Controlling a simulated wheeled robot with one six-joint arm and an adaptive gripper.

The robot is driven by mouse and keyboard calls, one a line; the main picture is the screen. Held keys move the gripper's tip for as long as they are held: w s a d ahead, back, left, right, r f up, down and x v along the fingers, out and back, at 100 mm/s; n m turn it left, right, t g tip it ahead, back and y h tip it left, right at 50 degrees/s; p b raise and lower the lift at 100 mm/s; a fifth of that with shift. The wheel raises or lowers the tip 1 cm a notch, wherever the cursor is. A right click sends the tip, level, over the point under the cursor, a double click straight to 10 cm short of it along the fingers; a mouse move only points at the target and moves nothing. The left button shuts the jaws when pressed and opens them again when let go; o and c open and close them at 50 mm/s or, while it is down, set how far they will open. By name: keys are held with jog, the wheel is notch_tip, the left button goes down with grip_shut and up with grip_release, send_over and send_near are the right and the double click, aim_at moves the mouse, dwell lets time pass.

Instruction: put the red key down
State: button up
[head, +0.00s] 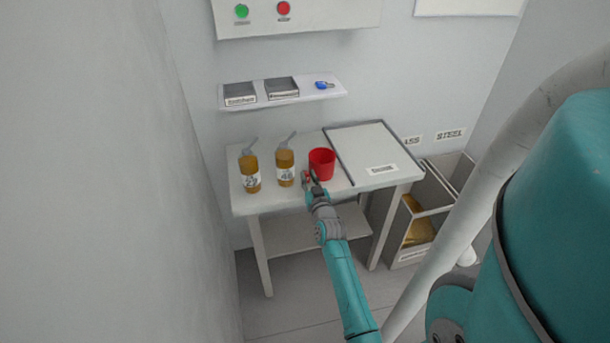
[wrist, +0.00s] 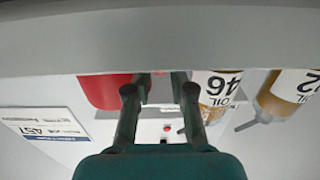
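A small red bit, which looks like the red key (head: 306,177), shows at the tip of my gripper (head: 311,175), low over the front of the table in the head view. It lies between the right bottle and the red cup. In the wrist view, the two fingers of my gripper (wrist: 160,92) stand clearly apart. A faint reddish sliver (wrist: 160,73) shows between the fingertips. I cannot tell if the key touches a finger or rests on the table (head: 275,207).
A red cup (head: 321,164) stands just beside my gripper. Two amber oil bottles (head: 250,174) (head: 285,167) stand to its left. A pale board (head: 372,150) covers the table's right side. A shelf (head: 309,94) above holds two trays and a blue key (head: 324,85). Bins (head: 420,220) stand right.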

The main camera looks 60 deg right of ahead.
jog(key=shift+w+d, duration=0.2)
jog(key=shift+d, duration=0.05)
grip_shut()
